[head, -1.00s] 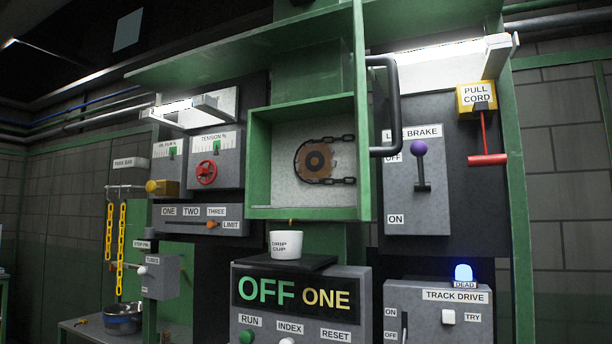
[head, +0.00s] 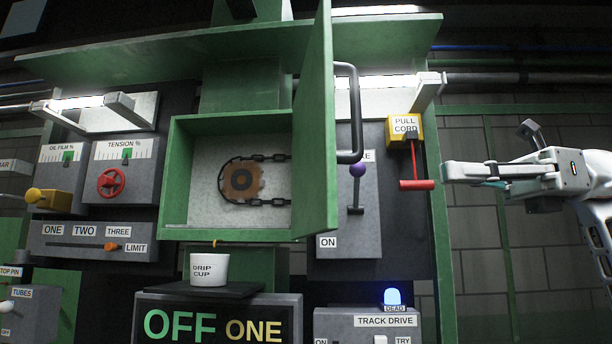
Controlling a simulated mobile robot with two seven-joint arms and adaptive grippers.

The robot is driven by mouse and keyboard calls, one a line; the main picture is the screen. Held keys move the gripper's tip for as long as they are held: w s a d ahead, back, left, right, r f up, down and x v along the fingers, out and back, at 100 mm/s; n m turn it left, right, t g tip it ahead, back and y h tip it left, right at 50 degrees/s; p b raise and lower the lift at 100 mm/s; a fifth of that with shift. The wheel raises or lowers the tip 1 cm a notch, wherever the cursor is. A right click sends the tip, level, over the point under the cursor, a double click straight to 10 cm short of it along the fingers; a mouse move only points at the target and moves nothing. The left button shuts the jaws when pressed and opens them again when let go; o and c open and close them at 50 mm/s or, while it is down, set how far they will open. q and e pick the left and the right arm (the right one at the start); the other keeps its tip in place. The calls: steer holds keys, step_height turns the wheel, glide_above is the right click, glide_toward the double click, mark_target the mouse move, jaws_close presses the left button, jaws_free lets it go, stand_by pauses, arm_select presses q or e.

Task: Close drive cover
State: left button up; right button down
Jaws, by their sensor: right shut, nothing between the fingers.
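The green drive cover (head: 316,125) stands open, swung out toward me on the right side of the green drive box (head: 176,185). Its black bar handle (head: 355,115) is on the cover's right face. Inside the box a brown sprocket (head: 241,183) with a dark chain shows. My right gripper (head: 450,172) comes in from the right, its fingers shut and empty. In the picture it is just right of the red pull cord handle and apart from the cover's handle. My left gripper is not in view.
The yellow pull cord box (head: 404,131) with its red T-handle (head: 417,184) lies between my right gripper and the cover in the picture. The drip cup (head: 209,269) stands below the box.

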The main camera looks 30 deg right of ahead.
mark_target(336, 166)
steer(key=x, duration=1.4)
steer(key=shift+s, duration=0.1)
steer(key=shift+p, duration=0.3)
